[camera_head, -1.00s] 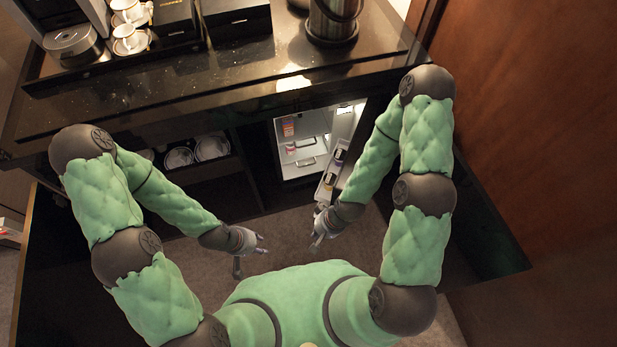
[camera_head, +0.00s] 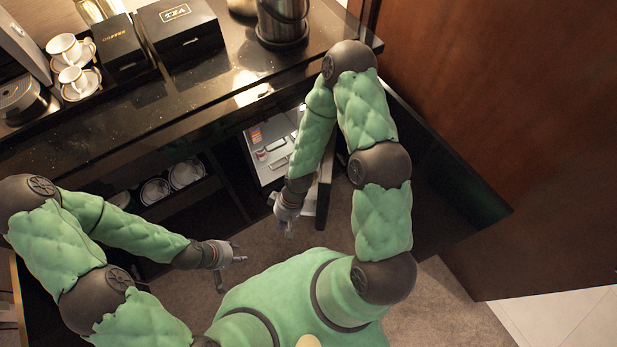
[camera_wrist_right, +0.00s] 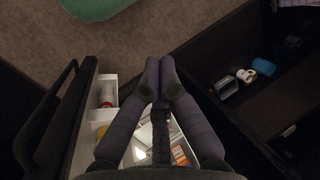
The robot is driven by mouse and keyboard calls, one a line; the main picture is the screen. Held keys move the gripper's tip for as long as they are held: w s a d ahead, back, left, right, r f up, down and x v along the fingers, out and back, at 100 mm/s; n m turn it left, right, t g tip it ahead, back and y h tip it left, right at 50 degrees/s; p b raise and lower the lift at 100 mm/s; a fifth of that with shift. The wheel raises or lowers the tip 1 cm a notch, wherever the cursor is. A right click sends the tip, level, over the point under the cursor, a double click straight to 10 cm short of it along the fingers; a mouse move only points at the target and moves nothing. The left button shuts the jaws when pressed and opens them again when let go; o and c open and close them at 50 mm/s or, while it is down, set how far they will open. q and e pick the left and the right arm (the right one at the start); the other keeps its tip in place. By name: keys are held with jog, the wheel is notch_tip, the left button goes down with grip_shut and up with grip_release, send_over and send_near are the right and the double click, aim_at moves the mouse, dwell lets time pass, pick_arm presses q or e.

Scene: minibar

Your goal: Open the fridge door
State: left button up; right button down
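The fridge stands open under the counter; its lit white interior (camera_head: 262,160) shows in the head view, partly hidden by my right arm. The dark fridge door (camera_head: 324,190) stands swung outward, just right of my right gripper. In the right wrist view the door (camera_wrist_right: 72,125) is at the left, with its dark bar handle (camera_wrist_right: 42,112) on the outer side and a white bin on the inner side. My right gripper (camera_head: 286,226) is on the door's inner side; its fingertips (camera_wrist_right: 160,68) are together with nothing visible between them. My left gripper (camera_head: 236,274) is open and empty, away from the fridge.
The counter (camera_head: 190,105) above holds cups (camera_head: 72,78), a tea box (camera_head: 180,28) and a metal bucket (camera_head: 283,22). A dark cabinet shelf with bowls (camera_head: 186,173) is left of the fridge. A brown wooden panel (camera_head: 490,120) rises at the right. Carpet floor is clear in front.

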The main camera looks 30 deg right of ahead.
jog(key=w+d+r+n+g+h+p, duration=0.1)
jog(key=w+d+r+n+h+p, duration=0.65)
jog(key=w+r+n, duration=0.4)
jog(key=s+d+f+m+b, duration=0.2)
jog(key=s+d+f+b, duration=0.1)
jog(key=d+f, duration=0.4)
jog(key=shift+f+b, duration=0.6)
jog(key=shift+b, duration=0.15)
jog(key=shift+s, duration=0.1)
